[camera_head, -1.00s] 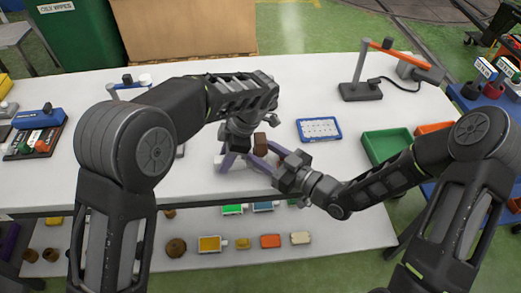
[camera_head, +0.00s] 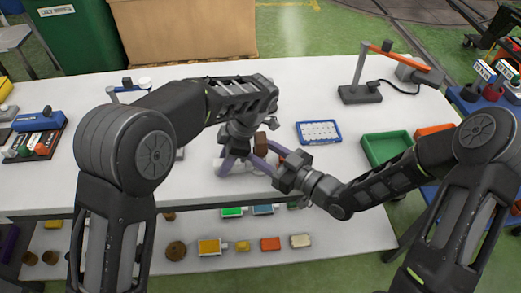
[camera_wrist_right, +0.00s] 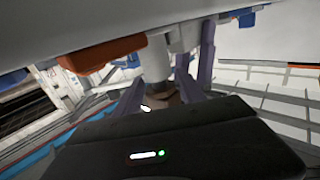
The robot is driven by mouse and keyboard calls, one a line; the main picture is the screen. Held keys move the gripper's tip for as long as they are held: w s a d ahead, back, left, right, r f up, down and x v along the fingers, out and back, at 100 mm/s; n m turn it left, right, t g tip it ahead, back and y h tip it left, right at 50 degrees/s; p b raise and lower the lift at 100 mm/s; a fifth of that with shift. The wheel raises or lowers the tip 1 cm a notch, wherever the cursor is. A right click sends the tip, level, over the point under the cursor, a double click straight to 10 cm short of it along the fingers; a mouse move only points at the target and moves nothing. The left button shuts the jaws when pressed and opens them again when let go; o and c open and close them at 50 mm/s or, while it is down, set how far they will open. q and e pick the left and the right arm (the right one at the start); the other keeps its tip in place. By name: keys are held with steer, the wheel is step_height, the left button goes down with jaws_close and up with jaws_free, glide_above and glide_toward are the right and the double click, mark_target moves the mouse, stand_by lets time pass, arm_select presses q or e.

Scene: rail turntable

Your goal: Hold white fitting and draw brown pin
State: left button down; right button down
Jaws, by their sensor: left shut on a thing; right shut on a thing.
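The white fitting (camera_wrist_right: 153,62) shows as a pale upright body in the right wrist view, beyond my right fingers. In the head view it is mostly hidden behind the fingers, low above the white table. My left gripper (camera_head: 235,163), with purple fingers, points down and is shut on the fitting. My right gripper (camera_head: 262,158) reaches in from the right and is shut on the brown pin (camera_wrist_right: 166,95), which shows between its fingers. A brown block-like part (camera_head: 262,141) stands up beside the grippers in the head view. How deep the pin sits is hidden.
A blue-rimmed tray (camera_head: 318,132) lies behind the grippers. A green bin (camera_head: 385,147) and a lamp-like stand (camera_head: 360,92) are to the right. A lower shelf (camera_head: 330,243) holds several small parts. The table behind the grippers is mostly clear.

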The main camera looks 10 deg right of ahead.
mark_target(259, 138)
steer(key=shift+r, duration=0.15)
steer(key=shift+a+r, duration=0.15)
steer(key=shift+r, duration=1.5)
steer(key=shift+a+r, duration=0.15)
steer(key=shift+r, duration=1.5)
steer(key=c, duration=0.6)
jaws_free()
steer(key=shift+c, duration=0.2)
steer(key=shift+s, duration=0.1)
steer(key=s+d+f+g+h, duration=0.1)
steer(key=s+d+f, duration=0.2)
steer(key=s+d, duration=0.2)
steer(key=shift+s+d, duration=0.2)
steer(key=shift+d, duration=0.45)
steer(key=shift+f, duration=0.1)
steer(key=shift+c, duration=0.2)
